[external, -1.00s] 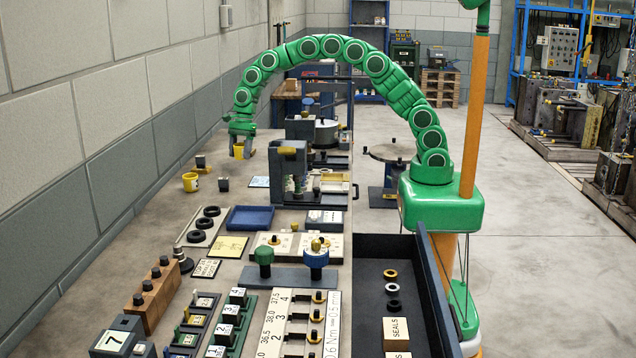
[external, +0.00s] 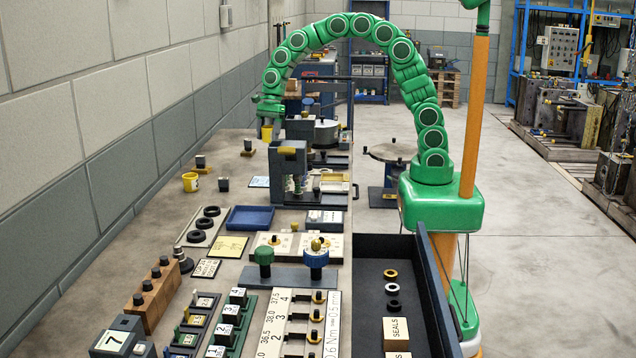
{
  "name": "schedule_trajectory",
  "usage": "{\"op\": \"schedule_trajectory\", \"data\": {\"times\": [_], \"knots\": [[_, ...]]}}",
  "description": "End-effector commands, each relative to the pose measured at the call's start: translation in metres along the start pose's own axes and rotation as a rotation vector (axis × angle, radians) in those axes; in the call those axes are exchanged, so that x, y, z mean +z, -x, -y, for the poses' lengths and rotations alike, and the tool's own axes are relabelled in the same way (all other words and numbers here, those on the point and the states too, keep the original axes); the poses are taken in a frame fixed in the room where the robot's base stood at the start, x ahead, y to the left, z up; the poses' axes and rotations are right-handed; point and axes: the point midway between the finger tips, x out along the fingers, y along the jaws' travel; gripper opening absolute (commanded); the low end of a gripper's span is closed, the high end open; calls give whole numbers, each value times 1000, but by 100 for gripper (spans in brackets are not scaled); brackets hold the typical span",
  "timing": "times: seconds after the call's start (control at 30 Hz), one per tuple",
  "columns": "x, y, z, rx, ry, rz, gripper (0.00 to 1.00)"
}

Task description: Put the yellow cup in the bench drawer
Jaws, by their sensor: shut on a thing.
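The yellow cup (external: 267,133) hangs in my gripper (external: 268,122), which is shut on it above the far part of the bench, left of a dark fixture. The fingers are small in this view and partly hidden. A second yellow cup (external: 190,182) with a pale label stands upright on the bench near the wall. The bench drawer (external: 374,262) is pulled out on the bench's right side at the front. Rings and boxes marked SEALS lie in its front part. Its far part is bare.
A dark press-like fixture (external: 289,172) and a round metal pot (external: 326,133) stand on the bench near the arm. A blue tray (external: 249,218), black rings (external: 203,223) and gauge boards crowd the nearer bench. A round-topped stand (external: 390,153) is on the floor to the right.

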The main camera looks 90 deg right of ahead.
Motion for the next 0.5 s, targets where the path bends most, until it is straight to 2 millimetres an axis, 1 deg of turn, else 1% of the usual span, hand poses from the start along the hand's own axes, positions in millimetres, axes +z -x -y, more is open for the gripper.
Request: {"op": "schedule_trajectory", "data": {"times": [0.2,0.4,0.5], "knots": [[-2,4,-6,-1,0,0,24],[-2,4,-6,1,4,-1,24],[-2,3,-4,10,36,-2,24]]}}
